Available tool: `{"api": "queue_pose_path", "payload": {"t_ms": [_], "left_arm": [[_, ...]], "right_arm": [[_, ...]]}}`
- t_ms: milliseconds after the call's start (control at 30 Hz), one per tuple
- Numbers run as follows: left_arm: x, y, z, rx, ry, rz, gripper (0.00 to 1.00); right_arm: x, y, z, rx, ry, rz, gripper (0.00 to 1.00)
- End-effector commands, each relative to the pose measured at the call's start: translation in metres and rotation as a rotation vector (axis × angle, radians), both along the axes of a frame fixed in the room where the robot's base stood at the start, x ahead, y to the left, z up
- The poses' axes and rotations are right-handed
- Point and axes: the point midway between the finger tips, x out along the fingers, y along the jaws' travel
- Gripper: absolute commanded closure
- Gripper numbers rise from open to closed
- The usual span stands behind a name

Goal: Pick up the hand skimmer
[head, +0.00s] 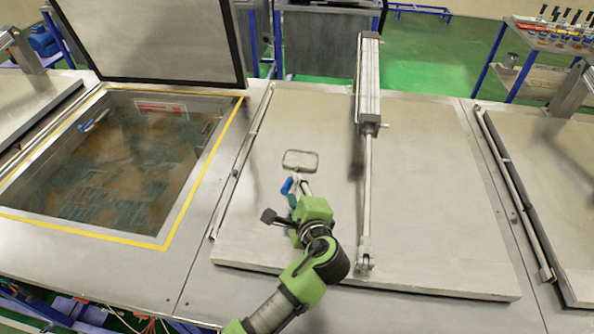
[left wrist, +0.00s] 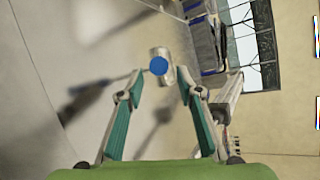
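The hand skimmer (head: 300,153) is over the closed middle lid in the head view. It has a thin rectangular grey frame and a blue handle (head: 287,186). I cannot tell if it touches the lid. My left gripper (head: 297,187) is right at the handle, and my green wrist hides part of it. In the left wrist view the round blue handle end (left wrist: 158,65) shows between and slightly beyond the tips of my open left gripper (left wrist: 160,83), with visible gaps on both sides. My right gripper is in neither view.
A pneumatic cylinder (head: 367,85) with its rod stands over the middle lid (head: 440,190), right of my arm. At left is an open tank (head: 120,165) of murky liquid with a raised lid (head: 150,35). A tool cart (head: 545,45) stands at the back right.

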Motion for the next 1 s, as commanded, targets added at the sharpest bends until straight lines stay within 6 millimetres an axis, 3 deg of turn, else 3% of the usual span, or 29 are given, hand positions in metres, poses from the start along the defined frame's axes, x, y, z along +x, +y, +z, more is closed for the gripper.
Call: {"api": "queue_pose_path", "payload": {"t_ms": [200, 400, 700, 833, 1000], "left_arm": [[0.025, 0.009, -0.013, 0.0, -0.001, 0.002, 0.67], [0.043, 0.012, -0.017, 0.0, -0.001, -0.001, 0.67], [0.046, 0.013, -0.016, -0.001, 0.001, -0.002, 0.67], [0.046, 0.013, -0.016, -0.001, 0.001, -0.002, 1.0], [0.046, 0.013, -0.014, -0.002, -0.001, -0.002, 1.0]], "right_arm": [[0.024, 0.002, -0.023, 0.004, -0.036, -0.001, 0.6], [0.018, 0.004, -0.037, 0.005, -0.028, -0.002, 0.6], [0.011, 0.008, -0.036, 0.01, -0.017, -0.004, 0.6], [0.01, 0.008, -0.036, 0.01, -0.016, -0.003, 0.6], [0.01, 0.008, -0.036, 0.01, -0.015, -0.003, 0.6]]}}
